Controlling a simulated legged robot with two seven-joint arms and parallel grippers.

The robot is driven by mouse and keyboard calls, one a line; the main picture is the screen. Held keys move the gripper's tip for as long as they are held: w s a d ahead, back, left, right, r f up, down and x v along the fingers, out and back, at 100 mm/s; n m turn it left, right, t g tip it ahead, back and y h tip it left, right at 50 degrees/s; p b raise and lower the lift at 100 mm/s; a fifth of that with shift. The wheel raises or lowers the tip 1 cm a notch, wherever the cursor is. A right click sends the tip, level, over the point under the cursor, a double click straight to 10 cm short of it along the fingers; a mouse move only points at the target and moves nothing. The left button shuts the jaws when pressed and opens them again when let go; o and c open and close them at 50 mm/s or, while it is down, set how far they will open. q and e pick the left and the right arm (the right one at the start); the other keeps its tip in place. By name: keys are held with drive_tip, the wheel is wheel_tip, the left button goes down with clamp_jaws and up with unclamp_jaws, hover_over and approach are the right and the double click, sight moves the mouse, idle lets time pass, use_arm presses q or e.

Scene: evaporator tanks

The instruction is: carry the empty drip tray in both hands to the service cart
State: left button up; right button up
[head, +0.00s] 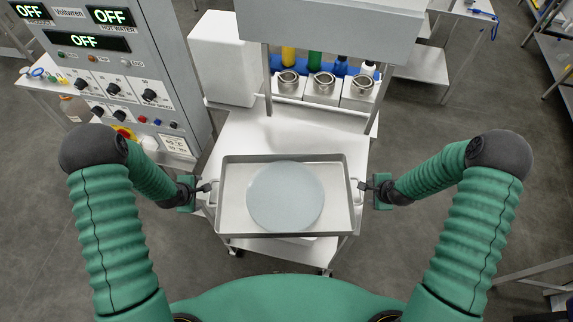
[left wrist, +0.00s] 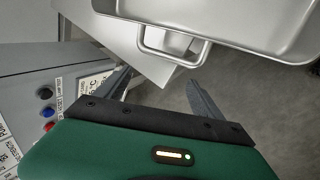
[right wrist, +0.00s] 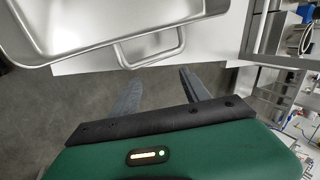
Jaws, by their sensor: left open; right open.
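The drip tray (head: 228,217) is a shallow rectangular metal pan with a loop handle at each end, in the middle of the head view. A pale bluish round patch (head: 286,196) covers much of its floor; I cannot tell what it is. My left gripper (head: 211,186) is open at the tray's left handle, which shows just beyond the fingertips (left wrist: 160,80) in the left wrist view (left wrist: 172,58). My right gripper (head: 362,185) is open at the right handle, which lies just beyond its fingertips in the right wrist view (right wrist: 152,60). I cannot tell which surface is the service cart.
A white wheeled stand (head: 245,135) is under and behind the tray. A grey control panel (head: 160,65) stands at the left. Metal canisters (head: 322,88) and bottles stand behind. Metal tables (head: 425,65) are at the upper right. Open floor (head: 420,120) lies to the right.

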drive_tip(key=o, duration=0.5)
drive_tip(key=shift+w+d+f, duration=0.15)
drive_tip(key=shift+w, duration=0.1)
use_arm(q)
drive_tip(key=shift+w+f, duration=0.1)
use_arm(e)
drive_tip(key=shift+s, duration=0.1)
use_arm(q)
drive_tip(key=v, duration=1.2)
use_arm(e)
drive_tip(key=v, duration=1.2)
use_arm(q)
drive_tip(key=shift+w+f, duration=0.15)
